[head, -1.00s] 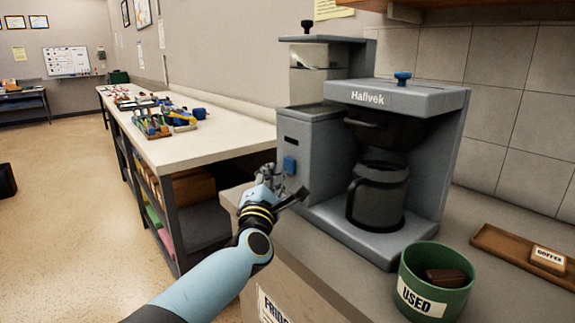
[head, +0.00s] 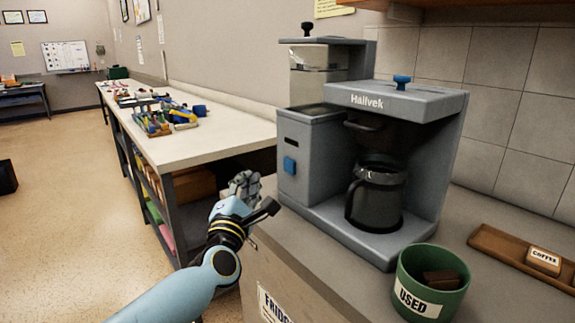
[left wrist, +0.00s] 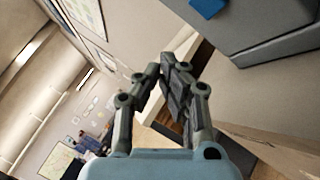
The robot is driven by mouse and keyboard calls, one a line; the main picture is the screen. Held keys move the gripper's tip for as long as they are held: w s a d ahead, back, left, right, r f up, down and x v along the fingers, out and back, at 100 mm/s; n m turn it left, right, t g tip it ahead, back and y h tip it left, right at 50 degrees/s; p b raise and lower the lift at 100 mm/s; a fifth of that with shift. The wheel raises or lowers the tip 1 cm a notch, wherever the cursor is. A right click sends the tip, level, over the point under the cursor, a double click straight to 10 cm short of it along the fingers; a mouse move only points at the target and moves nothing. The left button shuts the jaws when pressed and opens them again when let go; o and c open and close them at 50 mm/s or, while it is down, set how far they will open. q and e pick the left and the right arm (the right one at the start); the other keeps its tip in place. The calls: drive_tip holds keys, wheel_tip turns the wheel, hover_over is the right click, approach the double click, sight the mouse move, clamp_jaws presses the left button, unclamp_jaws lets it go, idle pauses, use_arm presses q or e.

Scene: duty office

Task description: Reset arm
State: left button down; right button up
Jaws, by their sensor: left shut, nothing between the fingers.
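My left gripper (head: 246,184) is in the middle of the head view, at the left edge of the counter and to the left of the coffee machine. It is shut and empty, apart from the machine and its blue button. In the left wrist view its fingers (left wrist: 165,75) meet at the tips with nothing between them. The grey coffee machine (head: 425,100) stands on the counter with a dark carafe (head: 377,195) in it. My right gripper is not in view.
A green bin marked USED (head: 432,283) holds a dark block on the counter (head: 330,275). A wooden tray (head: 497,243) with a coffee packet (head: 543,261) lies to the right. A long workbench (head: 190,148) with several tools stands behind on the left.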

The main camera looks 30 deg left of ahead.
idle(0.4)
use_arm(q)
drive_tip(key=s+d+f+m+g+h+b, duration=0.25)
drive_tip(key=s+f+m, duration=0.4)
drive_tip(key=f, duration=0.75)
drive_tip(key=s+d+f+m+g+h+b, duration=0.1)
drive_tip(key=s+f+m+g+h, duration=0.15)
drive_tip(key=s+f, duration=0.9)
drive_tip(key=s+d+f+m+g+h+b, duration=0.1)
drive_tip(key=s+d+f+m+g+b, duration=0.3)
drive_tip(key=f, duration=1.2)
drive_tip(key=s+f+m+g, duration=0.3)
drive_tip(key=s+f+m, duration=0.2)
drive_tip(key=s, duration=0.5)
drive_tip(key=s+f+m+g, duration=0.3)
drive_tip(key=s+f+m, duration=0.2)
drive_tip(key=s, duration=0.5)
drive_tip(key=s+f+m+g+h+p, duration=0.1)
drive_tip(key=s+f+m+g, duration=0.2)
drive_tip(key=s, duration=0.7)
wheel_tip(320, 180, down, 2)
drive_tip(key=a+m, duration=0.1)
drive_tip(key=m, duration=0.2)
drive_tip(key=shift+s, duration=0.4)
drive_tip(key=shift+f, duration=0.1)
